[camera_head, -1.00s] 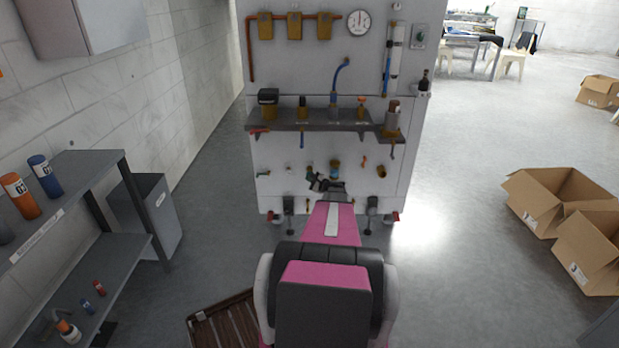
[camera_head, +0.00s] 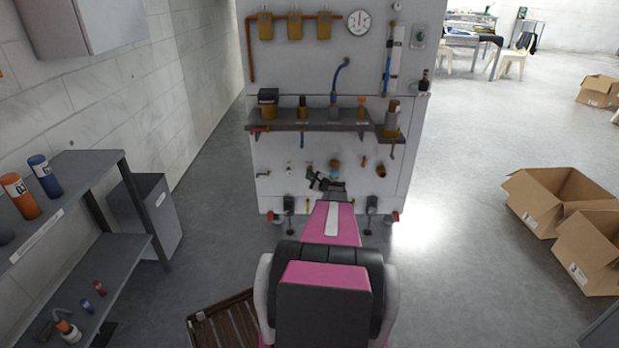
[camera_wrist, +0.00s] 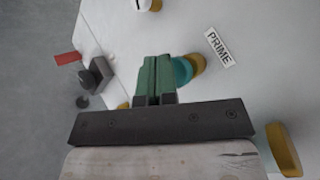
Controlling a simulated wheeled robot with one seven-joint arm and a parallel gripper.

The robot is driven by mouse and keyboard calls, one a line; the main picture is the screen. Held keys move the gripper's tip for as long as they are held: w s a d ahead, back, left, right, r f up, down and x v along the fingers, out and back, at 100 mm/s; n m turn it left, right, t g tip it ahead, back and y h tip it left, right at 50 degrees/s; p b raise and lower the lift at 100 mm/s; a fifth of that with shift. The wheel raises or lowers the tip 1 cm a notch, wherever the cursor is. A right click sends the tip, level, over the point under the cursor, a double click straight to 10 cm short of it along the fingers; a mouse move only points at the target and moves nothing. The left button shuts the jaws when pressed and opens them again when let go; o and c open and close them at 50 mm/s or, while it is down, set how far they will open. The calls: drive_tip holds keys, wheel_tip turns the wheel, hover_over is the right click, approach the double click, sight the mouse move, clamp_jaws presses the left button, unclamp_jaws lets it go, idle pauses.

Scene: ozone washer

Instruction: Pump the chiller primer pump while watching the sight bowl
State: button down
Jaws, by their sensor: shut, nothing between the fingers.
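A teal knob with a brass-coloured collar (camera_wrist: 183,70) projects from the white panel beside a "PRIME" label (camera_wrist: 219,47) in the wrist view. My gripper (camera_wrist: 157,58) has its green fingers shut together and empty. In that picture the fingertips overlap the knob's left edge; I cannot tell whether they touch it. I cannot pick out the sight bowl for certain among the panel's brass fittings.
The panel carries a grey shelf (camera_head: 320,121) with several fittings above my gripper, and a round gauge (camera_head: 358,22). Small valves and two black pedals (camera_head: 371,204) are nearby. A rack (camera_head: 85,165) stands left, cardboard boxes (camera_head: 560,197) right. Floor is clear between panel and boxes.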

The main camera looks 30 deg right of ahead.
drive_tip(key=shift+w+d, duration=0.5)
drive_tip(key=shift+w, duration=0.3)
idle(1.0)
idle(0.4)
drive_tip(key=shift+s+a, duration=0.45)
drive_tip(key=shift+s, duration=0.25)
drive_tip(key=shift+s+a, duration=0.4)
drive_tip(key=shift+s, duration=0.25)
drive_tip(key=s+a, duration=0.1)
drive_tip(key=s, duration=0.2)
drive_tip(key=s+a, duration=0.1)
drive_tip(key=shift+s+a, duration=0.15)
drive_tip(key=shift+a, duration=0.2)
idle(0.4)
